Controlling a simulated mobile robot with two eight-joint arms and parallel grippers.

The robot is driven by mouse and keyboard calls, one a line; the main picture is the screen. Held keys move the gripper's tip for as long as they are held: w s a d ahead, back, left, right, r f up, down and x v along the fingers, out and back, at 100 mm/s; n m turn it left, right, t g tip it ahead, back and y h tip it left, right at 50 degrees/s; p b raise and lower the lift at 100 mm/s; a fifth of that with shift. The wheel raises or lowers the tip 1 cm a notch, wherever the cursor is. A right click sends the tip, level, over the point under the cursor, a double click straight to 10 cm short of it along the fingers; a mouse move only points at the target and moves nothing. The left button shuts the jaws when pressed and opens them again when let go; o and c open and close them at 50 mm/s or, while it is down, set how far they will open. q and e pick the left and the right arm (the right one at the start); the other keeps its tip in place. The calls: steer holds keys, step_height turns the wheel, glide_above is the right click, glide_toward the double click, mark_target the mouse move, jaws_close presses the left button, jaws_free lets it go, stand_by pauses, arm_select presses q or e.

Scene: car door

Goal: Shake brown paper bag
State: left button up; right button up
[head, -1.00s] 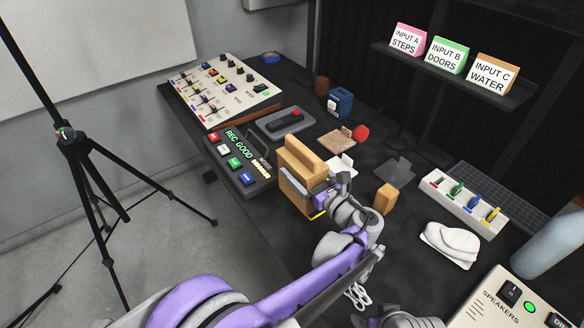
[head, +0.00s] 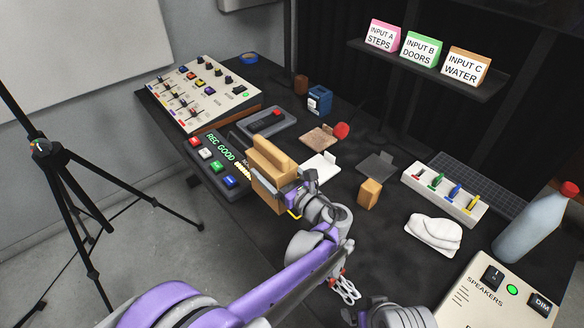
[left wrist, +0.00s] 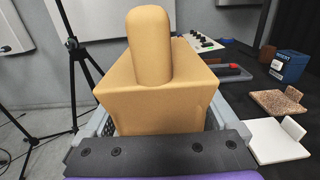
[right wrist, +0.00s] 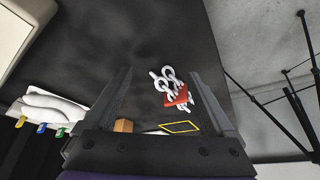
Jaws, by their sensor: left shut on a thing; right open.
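The brown paper bag (head: 272,172) is a tan, box-like shape with a rounded raised part on top. My left gripper (head: 274,186) is shut on it, beside the lit button panel. In the left wrist view the bag (left wrist: 150,98) fills the middle, between the two grey fingers, and looks upright. I cannot tell whether its bottom touches the table. My right gripper (right wrist: 163,100) is open and empty; only part of my right arm shows at the bottom of the head view.
The button panel (head: 222,160) and mixer (head: 205,95) are left of the bag. A white card (head: 321,166), wooden block (head: 370,193) and white cloth (head: 433,235) lie right. A chain (head: 346,288) lies near the front edge. A tripod (head: 42,148) stands on the floor left.

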arm_select(q)
steer(key=shift+d, duration=0.2)
steer(key=d, duration=1)
steer(key=shift+s, duration=0.35)
steer(key=shift+a, duration=0.1)
steer(key=a, duration=1)
steer(key=shift+w+a, duration=0.1)
steer(key=shift+w, duration=0.25)
